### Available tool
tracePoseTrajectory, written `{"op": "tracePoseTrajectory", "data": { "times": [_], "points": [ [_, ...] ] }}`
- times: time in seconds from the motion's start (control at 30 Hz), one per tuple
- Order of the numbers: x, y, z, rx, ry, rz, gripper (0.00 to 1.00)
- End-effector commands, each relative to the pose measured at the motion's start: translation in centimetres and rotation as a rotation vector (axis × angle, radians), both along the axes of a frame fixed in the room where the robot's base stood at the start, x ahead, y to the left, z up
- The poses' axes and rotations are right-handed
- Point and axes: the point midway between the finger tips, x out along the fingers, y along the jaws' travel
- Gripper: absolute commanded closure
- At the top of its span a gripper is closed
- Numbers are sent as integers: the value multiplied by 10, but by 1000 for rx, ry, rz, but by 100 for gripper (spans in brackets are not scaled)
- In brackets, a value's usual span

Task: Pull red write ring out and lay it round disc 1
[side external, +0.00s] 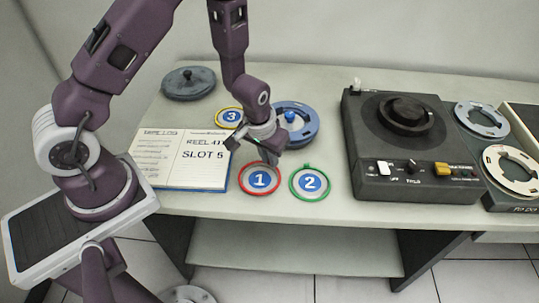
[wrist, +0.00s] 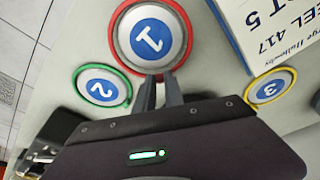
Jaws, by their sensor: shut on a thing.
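The red write ring (side external: 260,194) lies round disc 1 (side external: 260,180), a blue disc with a white number, near the front of the table. In the wrist view the red ring (wrist: 115,42) encircles disc 1 (wrist: 151,38), with a pale band between. My gripper (side external: 270,158) points down at the ring's far edge. In the wrist view my gripper's fingers (wrist: 160,88) are close together at that edge, shut on the red ring. The exact grip point is partly hidden by the fingers. The blue tape reel (side external: 298,120) lies behind my gripper, partly covered by it.
Disc 2 (side external: 310,182) with a green ring is just right of disc 1. Disc 3 (side external: 231,117) with a yellow ring is behind. An open log book (side external: 190,155) lies left, a dark tape deck (side external: 410,145) right. A grey reel (side external: 188,83) is at back left.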

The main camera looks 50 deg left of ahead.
Motion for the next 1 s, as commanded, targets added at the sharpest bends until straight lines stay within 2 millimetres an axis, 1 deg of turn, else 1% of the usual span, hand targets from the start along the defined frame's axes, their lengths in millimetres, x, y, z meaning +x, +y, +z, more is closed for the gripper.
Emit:
{"op": "tracePoseTrajectory", "data": {
  "times": [0.2, 0.73, 1.0],
  "points": [
    [0, 0, -6, 0, 0, 0, 100],
    [0, 0, -6, 0, 0, 0, 100],
    [0, 0, -12, 0, 0, 0, 100]
  ]
}}
